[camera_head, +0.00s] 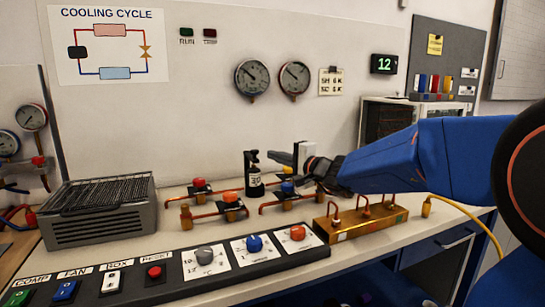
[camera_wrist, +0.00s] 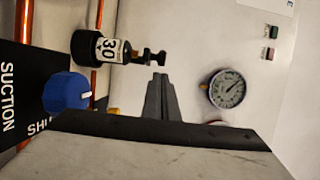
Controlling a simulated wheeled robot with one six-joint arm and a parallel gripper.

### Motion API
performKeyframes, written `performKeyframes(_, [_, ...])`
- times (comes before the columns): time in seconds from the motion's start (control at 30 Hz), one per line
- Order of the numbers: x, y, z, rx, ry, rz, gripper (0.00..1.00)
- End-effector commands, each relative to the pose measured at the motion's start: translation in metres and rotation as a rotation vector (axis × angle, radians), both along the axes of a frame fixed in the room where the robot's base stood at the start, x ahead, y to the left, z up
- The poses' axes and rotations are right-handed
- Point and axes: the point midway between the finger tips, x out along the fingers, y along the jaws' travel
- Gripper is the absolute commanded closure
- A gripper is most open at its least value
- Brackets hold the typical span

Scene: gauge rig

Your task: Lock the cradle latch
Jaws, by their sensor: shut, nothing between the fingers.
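My gripper (camera_head: 279,157) is above the middle of the bench, pointing left; its fingers are shut and empty. They also show in the wrist view (camera_wrist: 158,85), seen together as one grey wedge. A black bottle with a pump head and a label "30" (camera_head: 254,180) stands just left of the fingertips; it also shows in the wrist view (camera_wrist: 92,48). The fingers appear apart from it in the wrist view. I cannot make out a cradle latch for certain in either view.
Copper pipes with red, orange and blue valve knobs (camera_head: 231,197) lie below my gripper. A brass manifold (camera_head: 346,231) is at right, a control panel (camera_head: 208,274) at the front, a grey finned box (camera_head: 97,228) at left. Two gauges (camera_head: 252,78) hang on the wall.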

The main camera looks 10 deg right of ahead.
Motion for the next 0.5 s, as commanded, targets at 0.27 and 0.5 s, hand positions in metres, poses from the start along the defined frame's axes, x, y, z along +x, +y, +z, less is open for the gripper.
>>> performKeyframes(0.27, [-0.038,0.023,0.001,0.001,-0.002,0.000,1.00])
performKeyframes(0.5, [-0.061,0.037,0.001,0.001,0.000,-0.001,1.00])
